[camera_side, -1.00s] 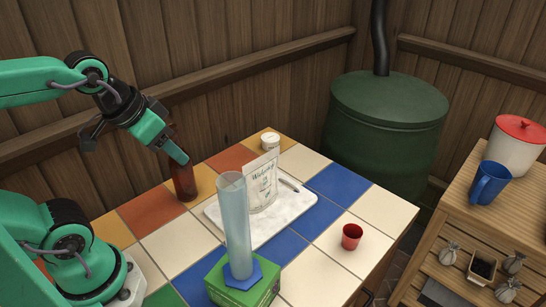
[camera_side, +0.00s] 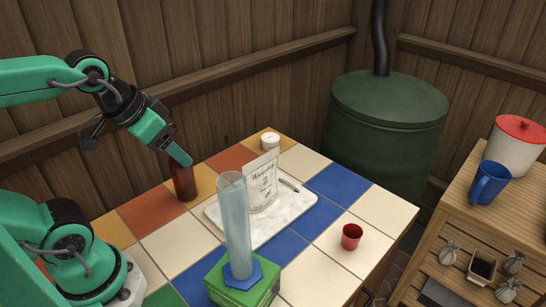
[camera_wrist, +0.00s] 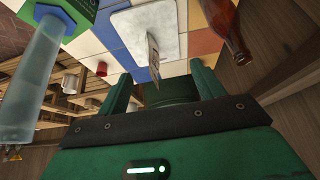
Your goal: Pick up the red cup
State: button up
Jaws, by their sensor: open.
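The small red cup (camera_side: 351,237) stands upright on the tiled table, on pale tiles near its right edge. It also shows small in the wrist view (camera_wrist: 102,69), left of my gripper. My gripper (camera_side: 184,160) is raised at the left, above and in front of the brown bottle, well apart from the cup. In the wrist view its two green fingers stand apart with nothing held between them.
A tall clear cylinder (camera_side: 235,225) stands on a green box (camera_side: 262,292) left of the cup. A white pouch (camera_side: 262,183) stands on a marble board (camera_side: 288,213). A brown bottle (camera_side: 184,182) stands at the back left. A blue mug (camera_side: 490,183) sits on the right shelf.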

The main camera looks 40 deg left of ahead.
jog(key=m+g, duration=0.2)
jog(key=g, duration=0.4)
send_over(352, 233)
jog(key=s+d, duration=0.1)
jog(key=s, duration=0.1)
notch_tip(352, 233, down, 16)
jog(key=r, duration=0.1)
jog(key=shift+w+f, duration=0.1)
jog(key=shift+f, duration=1.45)
jog(key=shift+w+a+f, duration=0.1)
jog(key=shift+a+f, duration=0.05)
jog(key=shift+f, duration=2.5)
